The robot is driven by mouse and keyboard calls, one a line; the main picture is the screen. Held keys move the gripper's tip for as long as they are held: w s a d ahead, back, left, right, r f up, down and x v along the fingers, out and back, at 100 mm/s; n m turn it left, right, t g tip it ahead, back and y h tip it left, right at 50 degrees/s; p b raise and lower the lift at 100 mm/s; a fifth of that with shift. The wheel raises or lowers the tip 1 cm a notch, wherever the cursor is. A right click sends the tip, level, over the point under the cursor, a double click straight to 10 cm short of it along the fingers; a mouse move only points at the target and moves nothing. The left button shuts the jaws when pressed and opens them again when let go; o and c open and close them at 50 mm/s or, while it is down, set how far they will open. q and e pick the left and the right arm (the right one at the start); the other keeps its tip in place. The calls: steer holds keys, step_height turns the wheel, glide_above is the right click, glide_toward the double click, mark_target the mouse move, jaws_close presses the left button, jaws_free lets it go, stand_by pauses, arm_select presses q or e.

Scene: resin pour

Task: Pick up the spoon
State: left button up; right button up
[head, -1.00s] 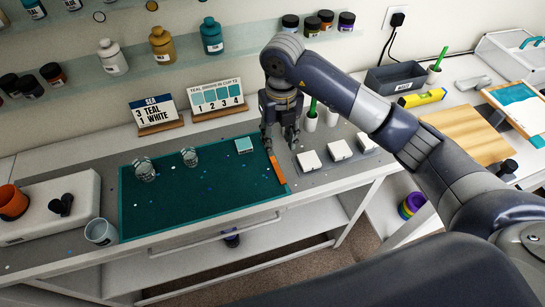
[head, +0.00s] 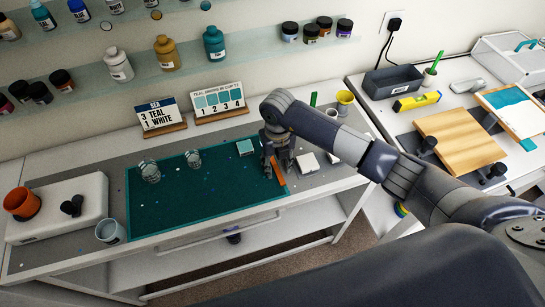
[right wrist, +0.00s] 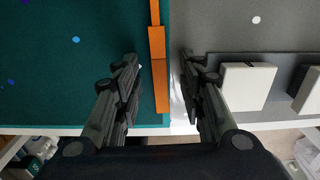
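A thin orange stick-like tool (head: 280,176) lies along the right edge of the teal mat (head: 150,217); I cannot make out a spoon bowl on it. My right gripper (head: 279,166) is low over it, pointing down. In the right wrist view, my right gripper (right wrist: 160,68) is open, its fingers apart on either side of the orange tool (right wrist: 160,85). The tool shows between them, nearer the left finger; contact cannot be told. A pale strip beside the tool is unclear. My left gripper is not in view.
White square blocks (right wrist: 246,86) sit just right of the gripper. Two sign cards (head: 161,116) stand behind. An orange cup (head: 22,203) is far left. The mat's middle is mostly clear.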

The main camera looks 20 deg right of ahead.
steer(key=shift+f, duration=0.15)
stand_by(0.3)
jaws_close()
